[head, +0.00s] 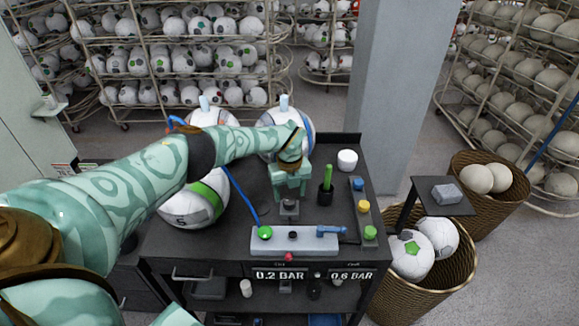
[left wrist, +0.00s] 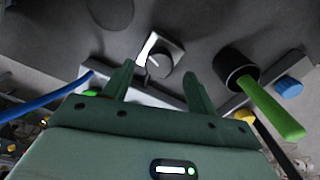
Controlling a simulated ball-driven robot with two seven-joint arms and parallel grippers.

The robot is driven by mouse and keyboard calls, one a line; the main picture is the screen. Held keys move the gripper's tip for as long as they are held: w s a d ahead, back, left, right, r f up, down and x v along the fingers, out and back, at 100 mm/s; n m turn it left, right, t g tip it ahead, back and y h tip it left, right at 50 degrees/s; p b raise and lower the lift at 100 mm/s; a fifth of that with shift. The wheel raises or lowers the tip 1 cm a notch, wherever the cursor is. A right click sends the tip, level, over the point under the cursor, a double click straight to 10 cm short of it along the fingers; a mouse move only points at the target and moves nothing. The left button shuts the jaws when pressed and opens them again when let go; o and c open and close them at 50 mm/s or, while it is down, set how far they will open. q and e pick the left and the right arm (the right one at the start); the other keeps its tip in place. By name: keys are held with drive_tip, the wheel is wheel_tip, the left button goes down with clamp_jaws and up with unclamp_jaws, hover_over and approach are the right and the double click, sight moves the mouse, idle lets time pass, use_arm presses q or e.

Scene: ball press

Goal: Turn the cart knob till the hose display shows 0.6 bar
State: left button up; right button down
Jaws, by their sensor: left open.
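The black cart (head: 215,235) stands in front of me. Its front display (head: 280,275) reads 0.2 BAR on the left, and a second display (head: 352,275) on the right reads 0.6 BAR; their small labels are too small to read surely. A grey knob (head: 289,207) on a square base sits on the cart top; it also shows in the left wrist view (left wrist: 160,65), with a white streak beside it. My left gripper (head: 290,196) points down just above the knob, open, and its fingertips (left wrist: 157,80) appear on either side of it, not closed on it. My right gripper is not in view.
A grey block (head: 295,240) with a green button and blue handle lies in front of the knob. Balls (head: 195,203) and a blue hose (head: 240,190) are left.

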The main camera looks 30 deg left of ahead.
sight(289, 200)
use_arm(q)
wheel_tip(289, 200, up, 13)
drive_tip(key=shift+r, duration=0.2)
idle(0.4)
